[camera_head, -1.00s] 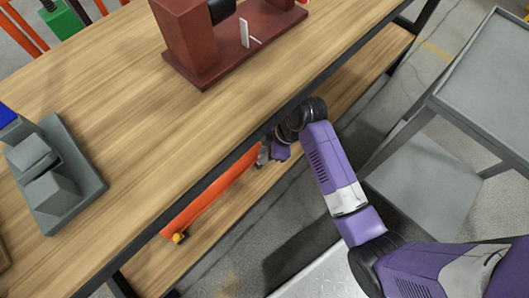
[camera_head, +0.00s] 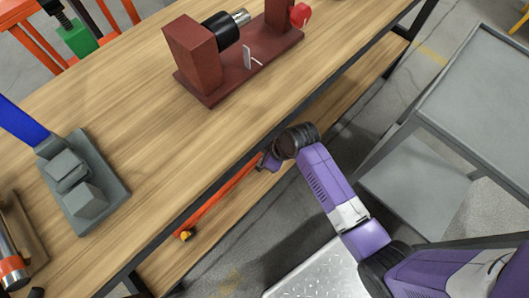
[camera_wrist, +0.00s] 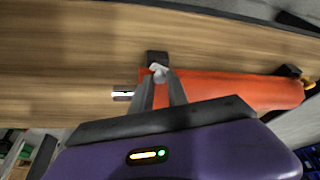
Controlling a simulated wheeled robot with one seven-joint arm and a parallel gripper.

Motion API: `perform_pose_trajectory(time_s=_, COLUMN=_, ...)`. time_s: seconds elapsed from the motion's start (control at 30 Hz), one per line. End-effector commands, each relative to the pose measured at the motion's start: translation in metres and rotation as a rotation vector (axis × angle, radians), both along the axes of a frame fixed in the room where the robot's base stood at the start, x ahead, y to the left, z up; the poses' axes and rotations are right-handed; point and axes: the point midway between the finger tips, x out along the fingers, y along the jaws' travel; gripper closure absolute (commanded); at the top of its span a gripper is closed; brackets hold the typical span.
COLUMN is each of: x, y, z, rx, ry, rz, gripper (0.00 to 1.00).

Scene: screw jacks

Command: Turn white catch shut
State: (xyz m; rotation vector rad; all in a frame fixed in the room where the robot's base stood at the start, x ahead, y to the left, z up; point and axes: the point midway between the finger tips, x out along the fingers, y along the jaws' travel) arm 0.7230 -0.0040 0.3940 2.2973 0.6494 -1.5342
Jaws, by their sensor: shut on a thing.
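A small white catch (camera_wrist: 159,69) shows in the wrist view between my fingertips, in front of a dark bracket (camera_wrist: 156,58) at the left end of a long orange part (camera_wrist: 235,90). My gripper (camera_wrist: 160,76) is shut on the white catch; the fingers partly hide it. In the head view my gripper (camera_head: 268,161) is at the table's front edge, by the upper end of the orange part (camera_head: 220,197). The catch itself cannot be made out there.
A brown-red screw jack (camera_head: 192,58) with a small upright white plate stands on the wooden table (camera_head: 150,120). A grey block fixture (camera_head: 82,185) stands at left. A lower shelf (camera_head: 190,250) runs below the tabletop. A grey cart (camera_head: 480,90) stands at right.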

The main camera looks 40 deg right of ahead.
Motion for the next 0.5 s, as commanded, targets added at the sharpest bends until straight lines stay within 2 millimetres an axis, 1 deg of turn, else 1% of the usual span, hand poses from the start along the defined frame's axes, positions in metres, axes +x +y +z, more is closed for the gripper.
perform_pose_trajectory(time_s=0.03, x=-0.0020, y=0.0007, z=0.0069, rx=0.000, ry=0.004, rz=-0.042, gripper=1.00)
perform_pose_trajectory(time_s=0.5, x=-0.0022, y=0.0056, z=0.0046, rx=-0.002, ry=0.002, rz=-0.484, gripper=1.00)
